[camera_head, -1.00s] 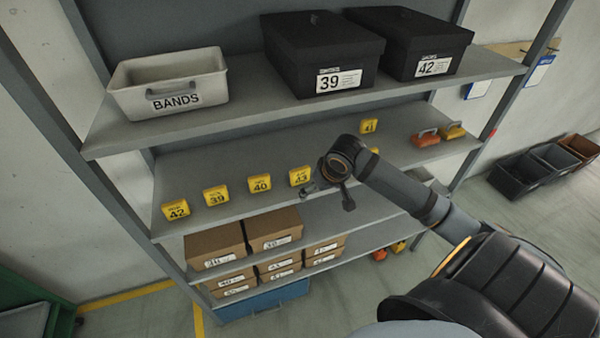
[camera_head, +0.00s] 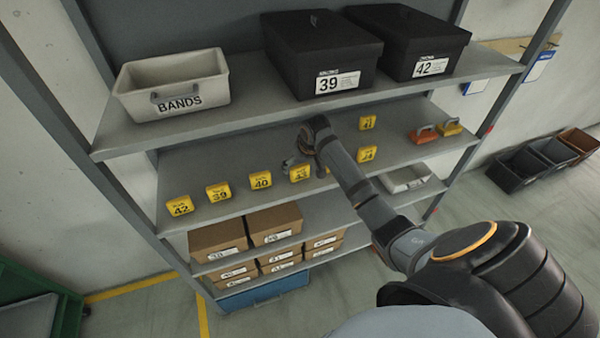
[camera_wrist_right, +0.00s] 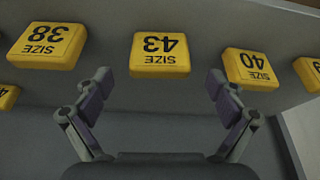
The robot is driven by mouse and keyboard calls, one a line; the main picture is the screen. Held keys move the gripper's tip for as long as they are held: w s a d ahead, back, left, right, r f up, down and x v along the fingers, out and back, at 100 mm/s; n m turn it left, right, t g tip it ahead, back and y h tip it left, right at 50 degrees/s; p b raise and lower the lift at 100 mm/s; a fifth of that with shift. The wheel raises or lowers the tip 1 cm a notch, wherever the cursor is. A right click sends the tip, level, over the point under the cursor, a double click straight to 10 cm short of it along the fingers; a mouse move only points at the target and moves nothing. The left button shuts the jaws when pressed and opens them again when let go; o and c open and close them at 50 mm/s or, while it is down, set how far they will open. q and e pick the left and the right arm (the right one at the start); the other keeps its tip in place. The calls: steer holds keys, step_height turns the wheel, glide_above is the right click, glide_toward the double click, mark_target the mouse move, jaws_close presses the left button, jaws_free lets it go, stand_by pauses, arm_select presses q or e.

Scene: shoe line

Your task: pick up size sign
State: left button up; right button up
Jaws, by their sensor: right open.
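Yellow size signs sit on the middle shelf. Sign 43 (camera_head: 299,173) is right at my right gripper (camera_head: 308,163), which is open and empty. In the right wrist view, sign 43 (camera_wrist_right: 160,55) lies just beyond the gap between the fingertips (camera_wrist_right: 160,84), apart from both. Sign 38 (camera_wrist_right: 48,45) is left of it and sign 40 (camera_wrist_right: 250,68) right of it in that view. In the head view, sign 40 (camera_head: 261,180), sign 39 (camera_head: 218,191) and sign 42 (camera_head: 180,206) stand in a row to the left. Sign 38 is mostly hidden behind my right arm there. My left gripper is not in view.
Sign 41 (camera_head: 367,122) and another yellow sign (camera_head: 366,154) stand right of my arm. The top shelf holds a BANDS bin (camera_head: 172,84) and black boxes 39 (camera_head: 305,60) and 42 (camera_head: 415,40). Brown boxes (camera_head: 217,238) fill the lower shelf. Orange and yellow handled items (camera_head: 424,135) sit at right.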

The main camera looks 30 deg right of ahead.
mark_target(300, 166)
steer(key=shift+x, duration=1.55)
steer(key=shift+r, duration=0.1)
steer(key=c, duration=1.3)
